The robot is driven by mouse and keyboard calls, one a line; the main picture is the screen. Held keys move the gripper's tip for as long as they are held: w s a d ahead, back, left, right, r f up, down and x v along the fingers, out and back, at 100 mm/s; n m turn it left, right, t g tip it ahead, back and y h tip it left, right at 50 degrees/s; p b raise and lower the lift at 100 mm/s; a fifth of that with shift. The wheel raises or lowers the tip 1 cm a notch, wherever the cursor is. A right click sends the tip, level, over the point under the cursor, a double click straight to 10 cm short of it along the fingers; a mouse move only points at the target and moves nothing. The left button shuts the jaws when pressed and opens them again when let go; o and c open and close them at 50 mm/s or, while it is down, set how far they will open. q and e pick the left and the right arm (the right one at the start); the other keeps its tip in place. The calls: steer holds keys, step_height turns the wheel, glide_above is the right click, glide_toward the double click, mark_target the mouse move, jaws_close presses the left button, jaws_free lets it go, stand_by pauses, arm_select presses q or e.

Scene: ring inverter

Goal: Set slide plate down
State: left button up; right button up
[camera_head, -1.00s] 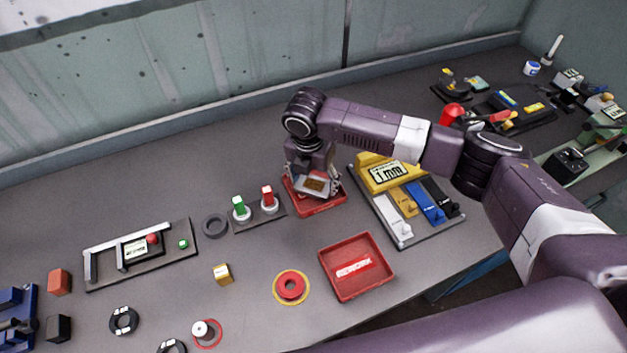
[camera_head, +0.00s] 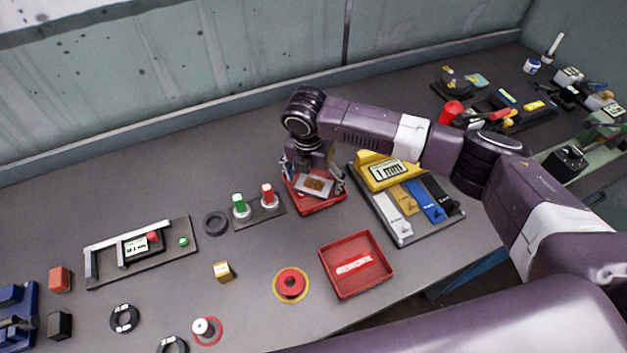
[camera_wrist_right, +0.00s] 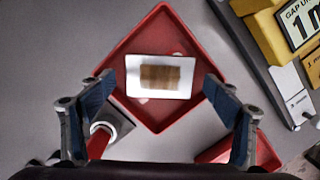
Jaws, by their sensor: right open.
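The slide plate (camera_head: 314,186) is a white rectangle with a brown-gold patch. It lies within the outline of a red tray (camera_head: 318,208) near the middle of the table. In the right wrist view the plate (camera_wrist_right: 133,77) sits inside the red tray's walls (camera_wrist_right: 158,12), its edges free of the fingers. My right gripper (camera_head: 313,178) is over the tray, pointing down. Its blue-grey fingers are spread wide to either side of the plate in the wrist view (camera_wrist_right: 160,84), with nothing between them touching. My left gripper is not in view.
Right of the tray stands a yellow gap gauge block (camera_head: 375,170) with coloured strips. Left of it are green and red switches (camera_head: 267,196) and a dark ring (camera_head: 215,224). The red REWORK tray (camera_head: 345,287) is in front. Grey table is clear at the back left.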

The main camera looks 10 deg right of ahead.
mark_target(311, 191)
step_height(311, 191, up, 12)
steer(key=s+a+b, duration=0.1)
steer(key=b, duration=0.1)
steer(key=shift+s+f, duration=0.2)
steer(key=shift+f, duration=0.05)
